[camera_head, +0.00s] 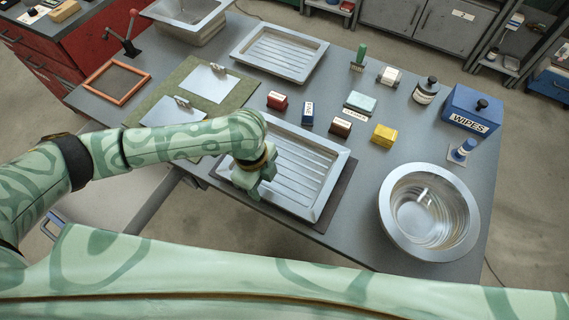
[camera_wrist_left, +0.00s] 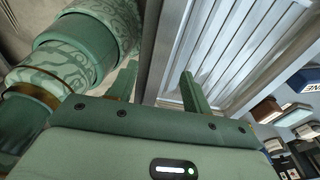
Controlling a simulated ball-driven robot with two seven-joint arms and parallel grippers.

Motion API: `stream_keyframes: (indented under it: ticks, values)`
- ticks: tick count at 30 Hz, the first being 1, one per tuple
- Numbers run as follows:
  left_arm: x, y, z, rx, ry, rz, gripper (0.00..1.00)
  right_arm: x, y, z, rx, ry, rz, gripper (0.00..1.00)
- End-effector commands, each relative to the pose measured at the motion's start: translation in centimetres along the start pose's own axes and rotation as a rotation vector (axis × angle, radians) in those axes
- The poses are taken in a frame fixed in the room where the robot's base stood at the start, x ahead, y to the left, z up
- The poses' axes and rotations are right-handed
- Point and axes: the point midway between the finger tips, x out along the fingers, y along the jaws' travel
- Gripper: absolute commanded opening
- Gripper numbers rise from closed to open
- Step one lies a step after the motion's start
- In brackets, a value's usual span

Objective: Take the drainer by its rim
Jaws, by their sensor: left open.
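The near drainer (camera_head: 312,168) is a shallow, ribbed metal tray lying on a dark mat at the table's front edge. My left gripper (camera_head: 251,184) is at the drainer's left rim in the head view. In the left wrist view my left gripper (camera_wrist_left: 158,76) is open, with its two fingers apart. The drainer's rim (camera_wrist_left: 163,45) shows between the fingers, and the ribbed floor lies to the right. I cannot tell whether either finger touches the rim. The gripper and forearm hide part of the drainer's left side in the head view. My right gripper is not in view.
A second ribbed tray (camera_head: 262,65) lies at the back. A round metal basin (camera_head: 388,215) stands to the right. Small boxes, including a red one (camera_head: 277,101) and a yellow one (camera_head: 384,135), stand just behind the drainer. A blue wipes box (camera_head: 472,108) stands at far right.

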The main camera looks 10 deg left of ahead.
Motion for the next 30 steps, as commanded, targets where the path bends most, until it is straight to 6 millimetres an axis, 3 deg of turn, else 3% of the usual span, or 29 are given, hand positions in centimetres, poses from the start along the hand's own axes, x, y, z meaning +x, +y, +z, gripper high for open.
stream_keyframes:
  ticks: [7,15,20,21,30]
  values:
    - [4.3,0.0,0.4,-0.002,0.001,0.002,0.49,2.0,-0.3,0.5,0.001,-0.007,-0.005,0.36]
    - [4.6,0.0,0.4,0.0,0.0,-0.001,0.49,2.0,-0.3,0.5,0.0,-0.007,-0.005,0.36]
    - [4.6,0.0,0.4,0.0,0.0,-0.001,0.05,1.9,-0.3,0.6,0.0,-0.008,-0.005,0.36]
    - [4.6,0.0,0.4,0.0,0.0,-0.001,0.0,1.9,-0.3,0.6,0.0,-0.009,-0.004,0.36]
    - [4.4,-0.1,0.4,0.0,0.0,-0.003,0.0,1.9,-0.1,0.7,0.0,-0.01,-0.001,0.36]
